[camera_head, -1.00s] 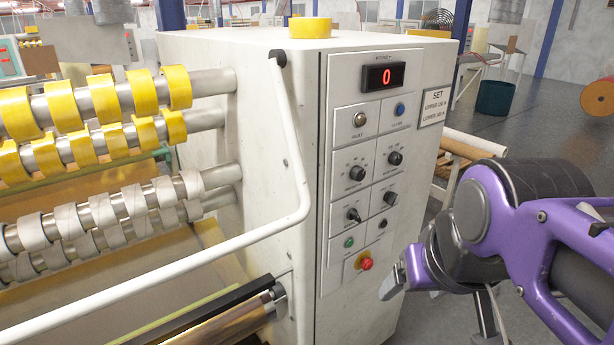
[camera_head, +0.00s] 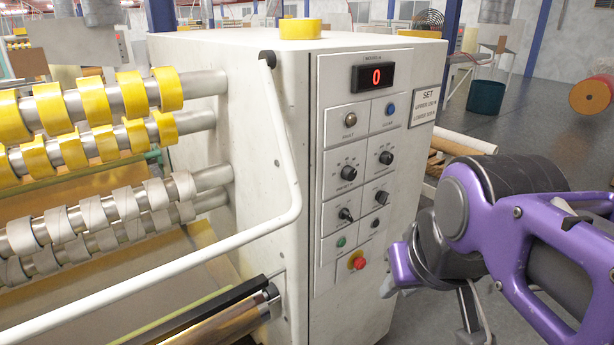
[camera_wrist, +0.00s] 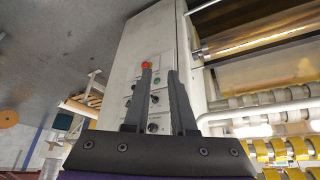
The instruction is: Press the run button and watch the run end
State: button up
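The white machine's control panel (camera_head: 358,180) faces me, with a display (camera_head: 376,77) reading a red 0. Low on the panel sit a green button (camera_head: 341,242), a small dark knob or button (camera_head: 375,223) and a red button on a yellow base (camera_head: 359,262). No label for run is readable. My gripper (camera_wrist: 159,72) is open and empty in the wrist view, its two dark fingers apart in front of the panel. The red button (camera_wrist: 147,65) and the green button (camera_wrist: 156,86) show near the fingertips. In the head view my purple arm is right of the panel; the fingertips are unclear.
A white bent bar (camera_head: 285,150) runs along the machine's left side, near rollers carrying yellow tape rolls (camera_head: 95,101) and pale rolls (camera_head: 125,201). A yellow roll (camera_head: 301,28) lies on top. Open grey floor (camera_head: 545,125) lies to the right, with a dark green bin (camera_head: 486,97).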

grip_shut()
dwell(1.3)
